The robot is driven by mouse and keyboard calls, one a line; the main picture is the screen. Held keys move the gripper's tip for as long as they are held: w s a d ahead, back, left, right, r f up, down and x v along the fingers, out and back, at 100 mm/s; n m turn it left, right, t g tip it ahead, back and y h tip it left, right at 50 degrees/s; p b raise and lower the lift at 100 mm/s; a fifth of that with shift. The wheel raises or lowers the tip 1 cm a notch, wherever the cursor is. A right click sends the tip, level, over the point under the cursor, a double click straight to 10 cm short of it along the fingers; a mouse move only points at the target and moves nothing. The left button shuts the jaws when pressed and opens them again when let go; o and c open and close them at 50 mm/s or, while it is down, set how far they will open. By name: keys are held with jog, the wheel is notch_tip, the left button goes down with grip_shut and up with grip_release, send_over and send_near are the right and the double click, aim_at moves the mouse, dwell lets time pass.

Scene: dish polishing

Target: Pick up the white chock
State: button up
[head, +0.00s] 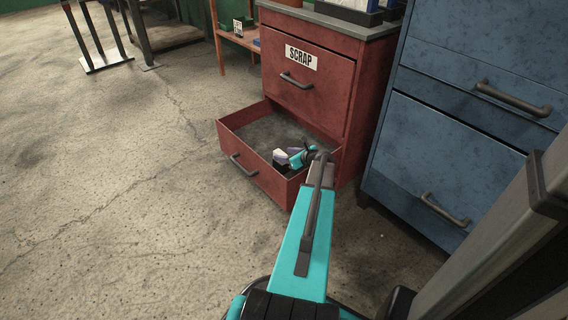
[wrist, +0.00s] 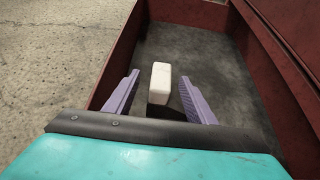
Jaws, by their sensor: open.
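The white chock (wrist: 159,84) is a small white block standing in the open drawer, in the middle of the wrist view. It lies between and slightly beyond the two purple fingers of my gripper (wrist: 158,92), with a gap on each side. In the head view my gripper (head: 284,158) reaches down into the right part of the drawer. There the chock cannot be told clearly from the fingers. My gripper is open and holds nothing. The open lower drawer (head: 228,138) belongs to a red cabinet (head: 330,95).
The drawer walls stand close around my gripper, with a red side wall (wrist: 118,62) at left in the wrist view. The upper drawer labelled SCRAP (head: 299,57) is shut. A blue cabinet (head: 450,130) stands to the right.

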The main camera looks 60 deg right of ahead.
aim_at(281, 153)
jog(key=b+x, duration=0.2)
jog(key=x, duration=0.1)
jog(key=shift+w+d+f, duration=0.1)
jog(key=shift+d+f, duration=0.1)
jog(key=shift+f, duration=0.2)
jog(key=shift+w+d+f, duration=0.15)
jog(key=shift+w, duration=0.35)
jog(key=shift+c, duration=0.3)
grip_shut()
dwell(0.9)
